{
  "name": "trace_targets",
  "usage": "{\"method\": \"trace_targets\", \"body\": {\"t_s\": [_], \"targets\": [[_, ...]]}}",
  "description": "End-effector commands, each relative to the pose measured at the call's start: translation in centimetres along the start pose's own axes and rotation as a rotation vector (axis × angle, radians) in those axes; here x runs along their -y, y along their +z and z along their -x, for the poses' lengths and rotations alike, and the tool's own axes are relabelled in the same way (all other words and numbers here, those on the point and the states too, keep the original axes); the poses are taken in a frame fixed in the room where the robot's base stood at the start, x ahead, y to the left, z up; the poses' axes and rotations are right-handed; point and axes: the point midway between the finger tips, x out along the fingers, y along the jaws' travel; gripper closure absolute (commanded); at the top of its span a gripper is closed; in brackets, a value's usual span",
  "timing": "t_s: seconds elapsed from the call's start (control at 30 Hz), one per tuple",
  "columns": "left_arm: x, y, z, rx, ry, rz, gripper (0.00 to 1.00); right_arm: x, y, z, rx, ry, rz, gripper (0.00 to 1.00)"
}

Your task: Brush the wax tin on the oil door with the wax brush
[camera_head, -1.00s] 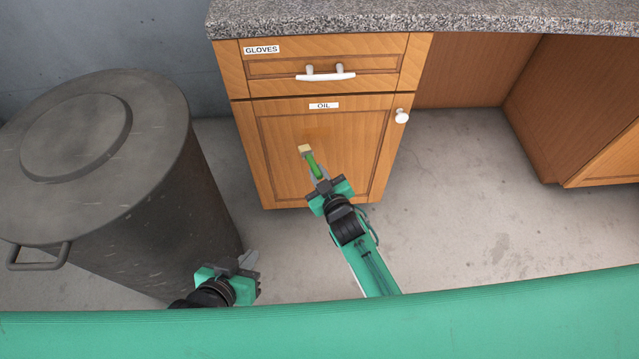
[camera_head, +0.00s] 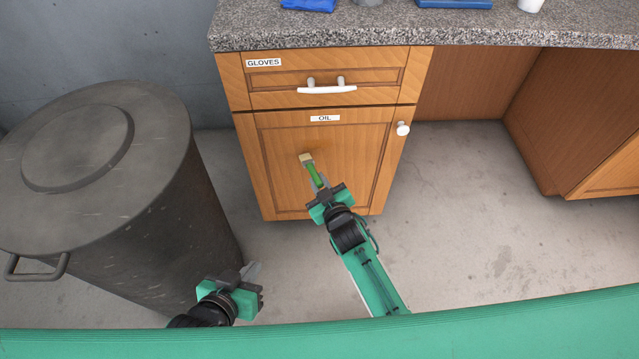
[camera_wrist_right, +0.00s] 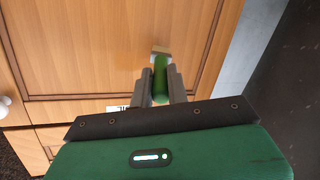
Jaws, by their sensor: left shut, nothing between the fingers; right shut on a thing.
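The wax brush (camera_head: 314,173) has a green handle and a pale tan head. My right gripper (camera_head: 319,188) is shut on its handle, and the head points at the wooden oil door (camera_head: 355,155), just below its OIL label. In the right wrist view the brush (camera_wrist_right: 160,75) stands out between the fingers toward the door panel (camera_wrist_right: 90,50). I cannot tell whether its head touches the door. I see no tin on the door; the brush and gripper cover part of the panel. My left gripper (camera_head: 252,270) is shut and empty, low beside the bin.
A large dark lidded bin (camera_head: 180,215) stands at the left. Above the door are the GLOVES drawer (camera_head: 275,85) and a granite counter (camera_head: 420,32), with blue items (camera_head: 455,3) and a white cup (camera_head: 530,5) at its back. Bare floor (camera_head: 450,200) lies right of the cabinet.

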Motion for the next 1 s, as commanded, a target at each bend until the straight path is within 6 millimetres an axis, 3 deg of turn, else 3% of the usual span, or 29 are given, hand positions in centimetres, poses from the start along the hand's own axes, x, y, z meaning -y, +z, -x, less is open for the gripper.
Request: {"method": "trace_targets", "body": {"t_s": [0.37, 0.73, 1.0], "targets": [[-0.1, -0.3, 0.2, 0.000, 0.000, 0.000, 1.00, -0.5, 0.0, -0.2, 0.000, 0.000, 0.001, 1.00], [-0.3, -1.6, 1.1, 0.000, 0.000, 0.000, 1.00, -3.2, 1.1, 0.9, 0.001, 0.000, 0.002, 1.00], [-0.3, -1.9, 1.3, 0.000, 0.000, 0.000, 1.00, -4.1, 1.6, 1.2, 0.000, 0.000, 0.000, 1.00]]}}
